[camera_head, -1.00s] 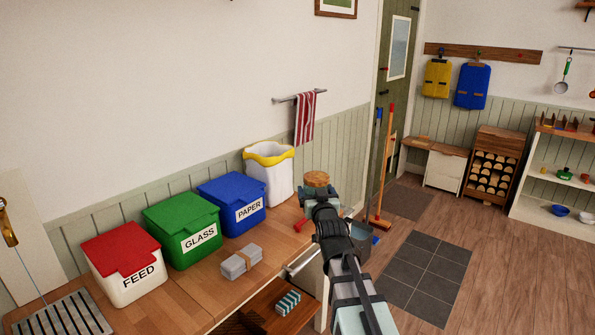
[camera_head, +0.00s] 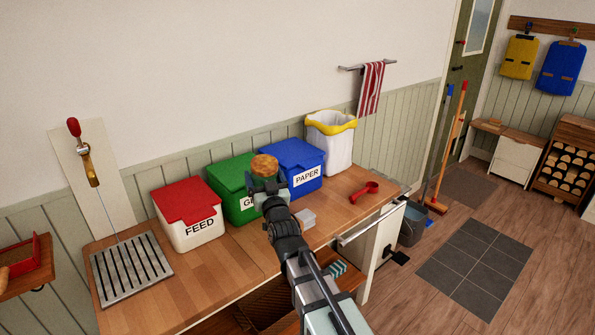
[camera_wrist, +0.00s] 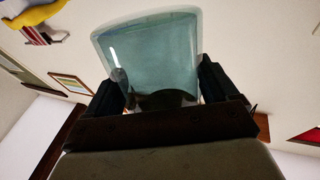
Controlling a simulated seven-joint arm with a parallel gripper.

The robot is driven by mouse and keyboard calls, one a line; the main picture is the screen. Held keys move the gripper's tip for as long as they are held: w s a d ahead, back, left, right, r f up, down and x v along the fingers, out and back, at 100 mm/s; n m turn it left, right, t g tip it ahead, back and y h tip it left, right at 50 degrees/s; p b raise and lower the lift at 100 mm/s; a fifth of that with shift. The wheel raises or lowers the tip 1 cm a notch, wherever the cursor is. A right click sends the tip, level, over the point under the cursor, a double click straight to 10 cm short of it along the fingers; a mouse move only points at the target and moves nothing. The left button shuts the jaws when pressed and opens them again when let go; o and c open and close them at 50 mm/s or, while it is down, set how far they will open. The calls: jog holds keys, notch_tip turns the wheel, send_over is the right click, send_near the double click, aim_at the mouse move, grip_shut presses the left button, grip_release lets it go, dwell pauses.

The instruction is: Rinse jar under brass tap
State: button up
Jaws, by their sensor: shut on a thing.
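My gripper (camera_head: 267,184) is shut on a jar and holds it above the counter, in front of the green GLASS bin. In the head view only the jar's round brown top (camera_head: 264,165) shows clearly; my gripper hides most of the rest. In the wrist view the jar (camera_wrist: 150,60) is clear bluish glass between the two fingers, with something dark low in it that I cannot make out. The brass tap (camera_head: 89,170) with a red handle is on a pale panel at the left. A thin line runs from it to the slotted metal drain (camera_head: 130,268). The jar is well right of the tap.
The red-lidded FEED bin (camera_head: 189,215) stands between drain and jar. The GLASS bin (camera_head: 229,176), blue PAPER bin (camera_head: 296,160) and yellow-rimmed white bin (camera_head: 332,145) line the wall. A red scoop (camera_head: 366,192) and grey block (camera_head: 306,217) lie on the counter (camera_head: 220,275).

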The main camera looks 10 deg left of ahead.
jog(key=s+a+f+n+g+y, duration=0.25)
jog(key=s+a+y, duration=0.55)
jog(key=s+a, duration=1.8)
jog(key=w+a+f, duration=0.3)
jog(key=w+a, duration=0.7)
jog(key=a, duration=0.2)
jog(key=shift+w+a+f+n+t, duration=0.3)
jog(key=shift+f+n+t, duration=0.05)
jog(key=shift+r, duration=0.1)
